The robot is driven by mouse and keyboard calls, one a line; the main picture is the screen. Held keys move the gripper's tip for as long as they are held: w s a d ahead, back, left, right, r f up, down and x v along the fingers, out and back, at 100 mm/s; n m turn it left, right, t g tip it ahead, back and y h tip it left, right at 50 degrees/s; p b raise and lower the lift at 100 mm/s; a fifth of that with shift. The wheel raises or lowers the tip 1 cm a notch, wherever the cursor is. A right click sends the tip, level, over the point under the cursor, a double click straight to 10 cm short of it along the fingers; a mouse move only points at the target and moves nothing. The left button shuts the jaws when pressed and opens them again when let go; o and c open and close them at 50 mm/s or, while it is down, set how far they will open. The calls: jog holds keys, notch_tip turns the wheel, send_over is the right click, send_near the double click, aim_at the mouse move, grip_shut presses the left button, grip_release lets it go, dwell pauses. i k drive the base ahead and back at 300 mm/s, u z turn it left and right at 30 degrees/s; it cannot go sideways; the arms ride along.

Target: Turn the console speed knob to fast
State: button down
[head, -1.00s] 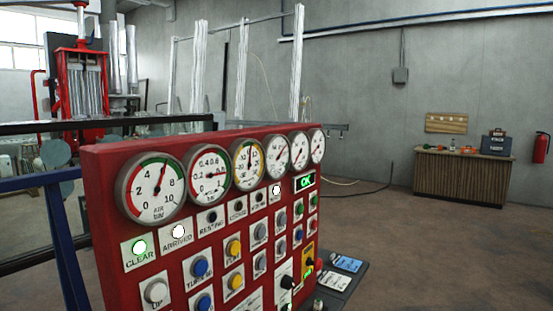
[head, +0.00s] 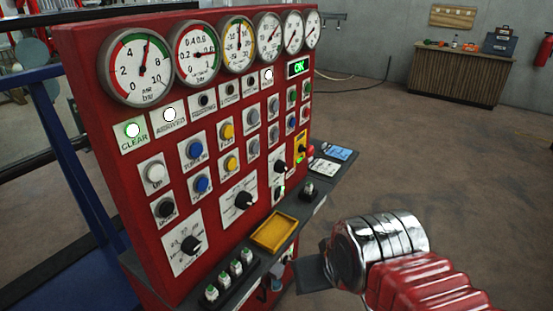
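The red console (head: 110,165) fills the left and middle of the view. Its sloping face carries several black rotary knobs: one on a white plate at lower left (head: 190,245), one right of it on a wider plate (head: 243,200), and a smaller one further right (head: 280,167). Their labels are too small to read, so I cannot tell which is the speed knob. My gripper (head: 312,272) is at the lower right, a dark shape beyond my chrome wrist, in front of the console's ledge. It appears apart from the knobs. Its fingers are not clear.
A dark ledge (head: 335,185) juts out below the panel, with a yellow tray (head: 274,232), a row of switches (head: 228,279) and a small black knob (head: 308,190). A red button (head: 309,152) sticks out at the panel's right.

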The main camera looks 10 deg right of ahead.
aim_at(280, 167)
jog(key=k, duration=0.65)
jog(key=u, duration=0.25)
jog(key=i, duration=1.1)
jog(key=u, duration=0.6)
